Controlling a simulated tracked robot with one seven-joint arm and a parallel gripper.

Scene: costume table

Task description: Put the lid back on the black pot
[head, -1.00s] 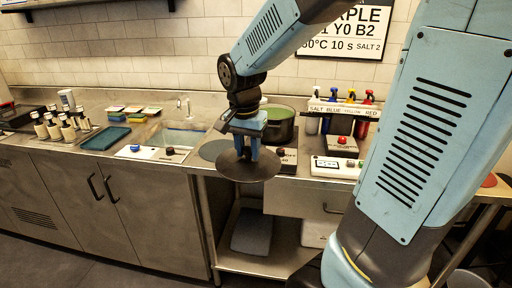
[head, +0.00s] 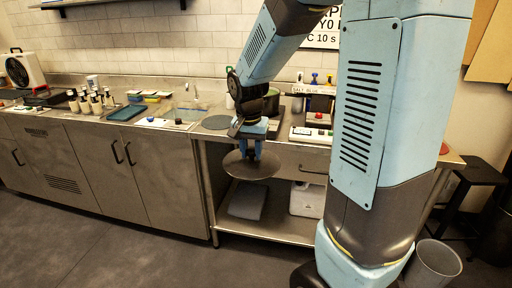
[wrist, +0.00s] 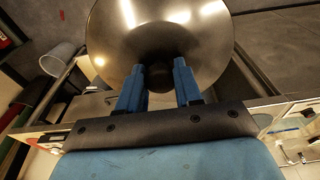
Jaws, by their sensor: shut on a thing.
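The lid (head: 251,171) is a round, dark metal disc, held roughly level in front of the counter. My gripper (head: 250,152) is shut on its dark knob from above. In the wrist view the shiny lid (wrist: 160,25) spreads beyond the two blue fingers (wrist: 158,78), with the knob between them. The black pot (head: 272,105) stands uncovered on the counter, behind my gripper and higher in the picture. My arm hides its left part. The lid is well apart from the pot, on the near side of the counter edge.
A lower shelf (head: 268,225) is under the counter. A grey bin (head: 436,264) stands at the right. The floor at the left is clear.

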